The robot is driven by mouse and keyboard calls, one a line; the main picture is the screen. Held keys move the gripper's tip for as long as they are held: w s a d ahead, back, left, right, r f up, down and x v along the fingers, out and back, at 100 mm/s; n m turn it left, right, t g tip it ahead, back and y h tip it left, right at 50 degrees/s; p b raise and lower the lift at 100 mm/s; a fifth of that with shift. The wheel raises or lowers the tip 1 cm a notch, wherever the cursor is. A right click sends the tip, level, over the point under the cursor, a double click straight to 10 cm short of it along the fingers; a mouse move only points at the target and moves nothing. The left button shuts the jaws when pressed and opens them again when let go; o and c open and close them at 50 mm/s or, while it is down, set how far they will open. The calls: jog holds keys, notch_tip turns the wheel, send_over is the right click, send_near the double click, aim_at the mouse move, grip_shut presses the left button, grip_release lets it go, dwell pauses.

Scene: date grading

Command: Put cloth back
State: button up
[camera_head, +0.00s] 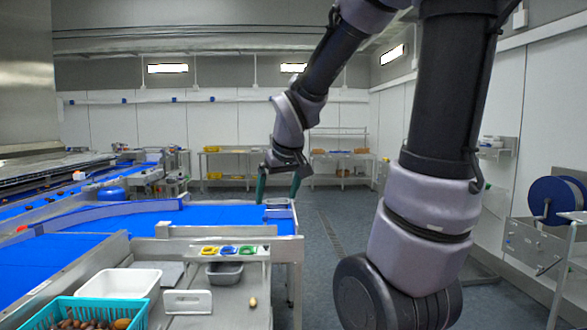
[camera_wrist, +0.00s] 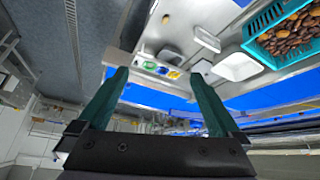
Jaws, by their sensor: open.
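My gripper (camera_head: 279,186) is open, with its two green fingers spread and nothing between them. It is raised above the far end of the metal workbench (camera_head: 284,260), near the end of the blue belt. The wrist view shows the open fingers (camera_wrist: 157,74) with the bench beyond them. I cannot make out a cloth for certain in either view. A flat grey piece (camera_head: 166,275) lies on the bench beside the white tub, but I cannot tell what it is.
Floor (camera_head: 330,240) on the right is clear.

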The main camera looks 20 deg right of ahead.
jog(key=s+a+r+m+y, duration=0.1)
jog(key=s+r+m, duration=0.3)
jog(key=s+r, duration=0.4)
jog(key=s+y, duration=0.1)
jog(key=s, duration=0.4)
jog(key=shift+m+t, duration=0.4)
